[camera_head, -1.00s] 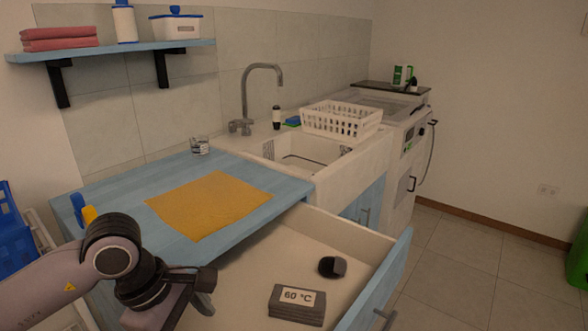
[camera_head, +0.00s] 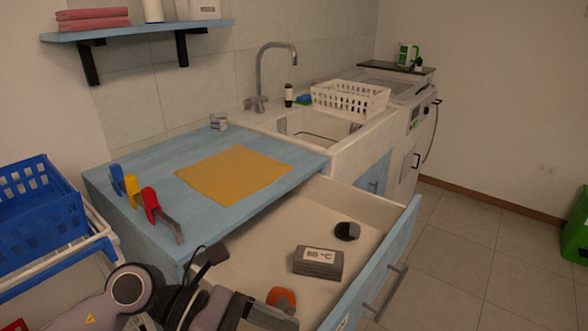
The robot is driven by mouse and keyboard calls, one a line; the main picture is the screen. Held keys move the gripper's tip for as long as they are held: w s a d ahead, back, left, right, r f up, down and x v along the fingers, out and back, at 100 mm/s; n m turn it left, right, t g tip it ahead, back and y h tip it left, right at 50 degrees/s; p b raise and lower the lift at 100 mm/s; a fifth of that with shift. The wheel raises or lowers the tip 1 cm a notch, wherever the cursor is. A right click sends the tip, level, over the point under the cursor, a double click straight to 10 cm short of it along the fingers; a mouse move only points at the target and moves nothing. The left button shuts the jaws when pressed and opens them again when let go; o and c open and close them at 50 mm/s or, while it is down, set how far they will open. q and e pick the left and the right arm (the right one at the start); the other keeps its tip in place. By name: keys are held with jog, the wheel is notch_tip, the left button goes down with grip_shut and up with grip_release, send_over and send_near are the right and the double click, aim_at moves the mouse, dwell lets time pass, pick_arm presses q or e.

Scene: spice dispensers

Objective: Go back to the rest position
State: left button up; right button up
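My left arm comes in from the bottom left, and its gripper (camera_head: 232,296) is low over the near-left part of the open drawer (camera_head: 265,254). Its fingers are seen at a steep angle and partly cut off by the bottom edge, so I cannot tell whether they are open or shut. No held object can be made out. An orange rounded thing (camera_head: 282,298) shows just beside the gripper; whether they touch is unclear. A grey box with a temperature label (camera_head: 318,262) and a small black object (camera_head: 347,231) lie in the drawer. My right gripper is not in view.
The blue counter (camera_head: 150,160) carries a yellow cloth (camera_head: 233,173), a small glass (camera_head: 218,122) and blue, yellow and red-handled tools (camera_head: 150,204) at its left edge. A blue basket (camera_head: 38,210) stands left. Behind are the sink (camera_head: 310,133) and a white rack (camera_head: 350,98).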

pick_arm(q)
notch_tip(320, 180, up, 4)
jog(key=d+n+t+h, duration=0.2)
jog(key=n+h, duration=0.3)
jog(key=n, duration=0.2)
jog(key=w+a+n+t+p, duration=0.2)
jog(key=w+a+n+t, duration=0.35)
jog(key=n+t, duration=0.9)
jog(key=w+a+f+n+t+y, duration=0.25)
jog(key=a+f+n+y, duration=0.7)
jog(key=n, duration=0.85)
jog(key=s+a+f+n+g+y+p, duration=0.1)
jog(key=s+a+f+n+g+y, duration=0.1)
jog(key=s+f+n, duration=0.3)
jog(key=s+a+f+n+g+y, duration=0.3)
jog(key=s+f, duration=0.4)
jog(key=f, duration=0.4)
jog(key=shift+f+n+g+y+p, duration=0.4)
jog(key=shift+n+g+y, duration=0.1)
jog(key=shift+n+y, duration=0.5)
